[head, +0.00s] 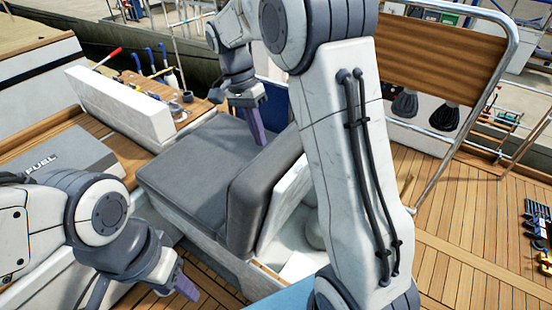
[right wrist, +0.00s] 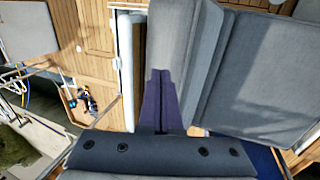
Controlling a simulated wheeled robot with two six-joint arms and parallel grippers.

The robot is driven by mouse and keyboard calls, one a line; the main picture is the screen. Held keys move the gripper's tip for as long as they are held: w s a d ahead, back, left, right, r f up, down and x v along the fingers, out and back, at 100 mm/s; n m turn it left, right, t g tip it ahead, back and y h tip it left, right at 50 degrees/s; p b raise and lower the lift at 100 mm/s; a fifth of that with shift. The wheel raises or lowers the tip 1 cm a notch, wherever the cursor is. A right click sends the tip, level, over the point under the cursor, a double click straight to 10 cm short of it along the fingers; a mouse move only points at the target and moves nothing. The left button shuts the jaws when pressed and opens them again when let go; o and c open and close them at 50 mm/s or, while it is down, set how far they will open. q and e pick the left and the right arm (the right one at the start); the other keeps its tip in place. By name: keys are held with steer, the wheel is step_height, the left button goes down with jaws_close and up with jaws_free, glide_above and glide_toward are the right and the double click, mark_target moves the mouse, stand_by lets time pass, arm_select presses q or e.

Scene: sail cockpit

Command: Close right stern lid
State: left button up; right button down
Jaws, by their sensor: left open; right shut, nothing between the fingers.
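A lid with a thick grey cushion (head: 262,188) stands raised and tilted in the middle of the head view; I take it for the right stern lid. Its white underside (head: 288,192) faces an open white locker (head: 300,262), partly hidden by my right arm. My right gripper (head: 258,138) is shut and empty, its purple fingers pointing down at the cushioned side of the lid. The right wrist view shows the closed fingers (right wrist: 160,75) in front of grey cushion; I cannot tell whether they touch. My left gripper (head: 188,288) is open and empty at lower left, apart from the lid.
A flat grey seat cushion (head: 190,165) lies left of the raised lid. A white panel (head: 118,103) stands upright at upper left, with a wooden tool board behind it. A grey FUEL box (head: 62,160) is at left. Wooden deck (head: 470,215) lies open at right.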

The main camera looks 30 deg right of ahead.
mark_target(278, 173)
steer(key=x, duration=0.5)
steer(key=shift+s+d+f+p, duration=0.15)
steer(key=shift+s+f+p, duration=0.05)
steer(key=shift+f+p, duration=0.2)
steer(key=s, duration=0.1)
steer(key=s+d+p, duration=0.1)
steer(key=shift+s+d+f, duration=0.1)
steer(key=shift+s+d, duration=0.2)
steer(key=shift+s, duration=0.05)
steer(key=shift+s+d+f, duration=0.1)
steer(key=shift+s, duration=0.15)
steer(key=shift+f, duration=0.1)
